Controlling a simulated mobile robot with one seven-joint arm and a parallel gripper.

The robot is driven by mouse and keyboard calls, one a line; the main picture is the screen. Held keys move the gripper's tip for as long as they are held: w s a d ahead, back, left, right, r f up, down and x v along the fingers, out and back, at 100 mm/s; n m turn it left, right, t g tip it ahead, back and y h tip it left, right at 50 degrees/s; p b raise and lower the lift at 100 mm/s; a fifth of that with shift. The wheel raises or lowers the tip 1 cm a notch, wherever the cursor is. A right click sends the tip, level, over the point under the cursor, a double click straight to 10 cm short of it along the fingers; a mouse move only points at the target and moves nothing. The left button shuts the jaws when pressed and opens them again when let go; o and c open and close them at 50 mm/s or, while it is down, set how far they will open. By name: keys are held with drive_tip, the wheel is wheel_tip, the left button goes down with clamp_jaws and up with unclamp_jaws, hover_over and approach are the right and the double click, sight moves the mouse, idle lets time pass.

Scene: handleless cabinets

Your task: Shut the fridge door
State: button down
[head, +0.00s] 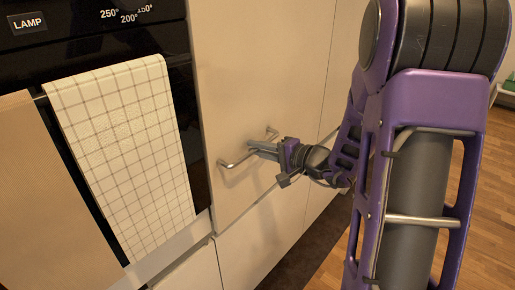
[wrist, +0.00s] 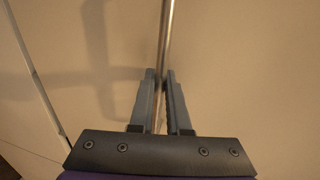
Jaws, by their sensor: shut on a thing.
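A flat beige cabinet-style door (head: 245,75) stands right of the oven in the head view and looks flush with the panels around it. A metal bar handle (head: 232,160) is on its lower part. My gripper (head: 254,146) is shut on this handle. In the wrist view the bar (wrist: 166,40) runs up from between the two fingers of my gripper (wrist: 160,85), with the plain door surface (wrist: 230,60) behind. I cannot tell from these frames whether this door is the fridge door.
A checked towel (head: 125,150) hangs on the oven front (head: 75,45) to the left. Lower cabinet panels (head: 255,240) lie below the door. Wooden floor (head: 480,200) is open at the right.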

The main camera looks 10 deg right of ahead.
drive_tip(key=shift+f+b, duration=0.15)
drive_tip(key=shift+b, duration=1.1)
drive_tip(key=c, duration=0.9)
unclamp_jaws()
drive_tip(key=v, duration=1.7)
drive_tip(key=shift+s+d+p, duration=0.15)
drive_tip(key=shift+s+p, duration=0.1)
drive_tip(key=shift+p, duration=0.05)
